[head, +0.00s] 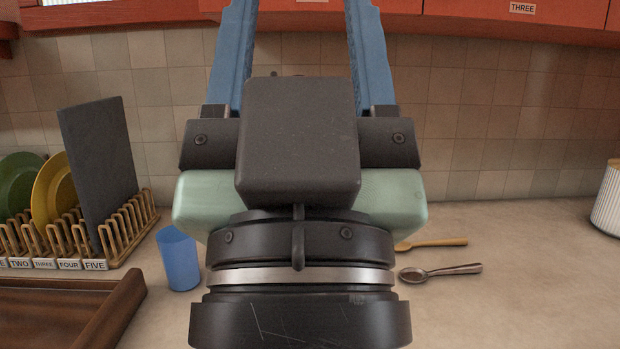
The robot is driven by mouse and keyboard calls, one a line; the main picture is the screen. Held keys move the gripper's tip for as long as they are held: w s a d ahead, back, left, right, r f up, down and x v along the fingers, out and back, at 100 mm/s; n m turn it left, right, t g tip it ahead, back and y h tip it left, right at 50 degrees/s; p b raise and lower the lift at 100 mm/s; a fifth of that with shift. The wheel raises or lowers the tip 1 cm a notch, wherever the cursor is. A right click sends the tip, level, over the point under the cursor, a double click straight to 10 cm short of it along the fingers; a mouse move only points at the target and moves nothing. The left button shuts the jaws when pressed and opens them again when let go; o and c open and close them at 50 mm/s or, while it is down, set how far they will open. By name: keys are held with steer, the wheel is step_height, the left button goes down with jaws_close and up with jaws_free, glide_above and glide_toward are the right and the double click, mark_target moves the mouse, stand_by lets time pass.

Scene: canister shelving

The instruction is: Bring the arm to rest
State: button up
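My gripper (303,40) fills the middle of the head view, close to the camera. Its two blue fingers point up and stand wide apart, and their tips run past the top edge of the picture. Only the tiled wall and the red cabinet show between the fingers, so I see nothing held. The dark wrist and pale green body hide part of the counter and wall behind them.
A wooden rack (137,222) at left holds a green plate, a yellow plate and a dark board. A blue cup (179,262), brown tray (108,312), wooden spoon (440,243), metal spoon (440,272) and white canister (608,203) are on the counter. Red cabinets (450,20) hang above.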

step_height(320, 180, up, 17)
steer(key=p, duration=1.7)
steer(key=shift+r, duration=0.2)
steer(key=shift+c, duration=0.2)
steer(key=shift+c, duration=0.6)
steer(key=shift+w+a, duration=0.1)
steer(key=shift+a, duration=0.05)
